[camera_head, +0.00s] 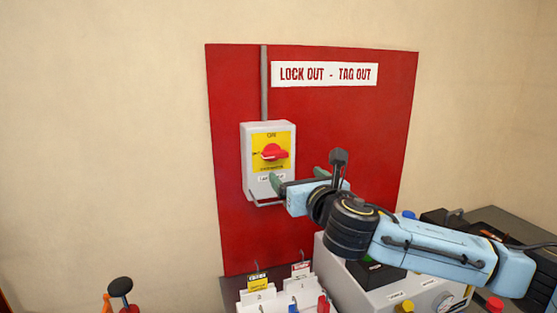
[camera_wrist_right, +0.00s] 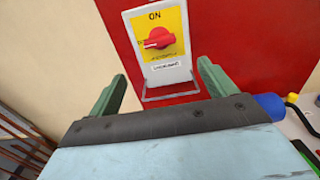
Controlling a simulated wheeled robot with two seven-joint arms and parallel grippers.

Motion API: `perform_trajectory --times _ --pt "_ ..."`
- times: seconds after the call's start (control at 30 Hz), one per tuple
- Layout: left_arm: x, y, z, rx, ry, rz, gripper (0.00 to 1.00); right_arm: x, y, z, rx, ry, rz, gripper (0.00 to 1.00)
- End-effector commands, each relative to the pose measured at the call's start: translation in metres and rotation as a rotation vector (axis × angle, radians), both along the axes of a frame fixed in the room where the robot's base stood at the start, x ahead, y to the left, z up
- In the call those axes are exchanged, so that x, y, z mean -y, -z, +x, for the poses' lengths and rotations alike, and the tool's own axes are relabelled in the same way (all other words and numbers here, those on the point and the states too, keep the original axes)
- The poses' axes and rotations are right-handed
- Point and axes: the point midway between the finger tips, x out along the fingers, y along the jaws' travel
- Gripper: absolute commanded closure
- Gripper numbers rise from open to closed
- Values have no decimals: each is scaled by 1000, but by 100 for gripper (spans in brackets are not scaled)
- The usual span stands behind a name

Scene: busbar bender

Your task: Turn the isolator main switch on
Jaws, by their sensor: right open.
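The isolator main switch is a white box (camera_head: 250,186) with a yellow plate and a red rotary handle (camera_head: 274,153), mounted on a red board. The handle lies roughly sideways, with "ON" printed above it. In the right wrist view the red handle (camera_wrist_right: 155,39) is ahead, above and between my fingers. My right gripper (camera_head: 298,178) is open, with green fingers apart and nothing between them. It is in front of the box's lower right, below the handle, and looks apart from it. The right gripper (camera_wrist_right: 158,88) also shows in the wrist view. My left gripper is out of view.
The red board (camera_head: 360,130) carries a "LOCK OUT - TAG OUT" sign (camera_head: 324,74). A grey conduit (camera_head: 264,85) runs above the box and a wire bracket (camera_head: 266,204) sits below. Tags, padlocks and a grey control box (camera_head: 345,285) stand below. The wall left of the board is clear.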

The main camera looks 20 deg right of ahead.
Motion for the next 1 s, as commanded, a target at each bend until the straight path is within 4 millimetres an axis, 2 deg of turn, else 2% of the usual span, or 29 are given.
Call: perform_trajectory --times 0.17,0.7,1.0 --pt "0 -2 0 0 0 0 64 -1 0 21 0 1 -1 16" --pt "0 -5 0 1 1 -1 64 -4 0 105 -1 1 2 16" --pt "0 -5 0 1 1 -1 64 -5 0 128 -1 0 2 16"
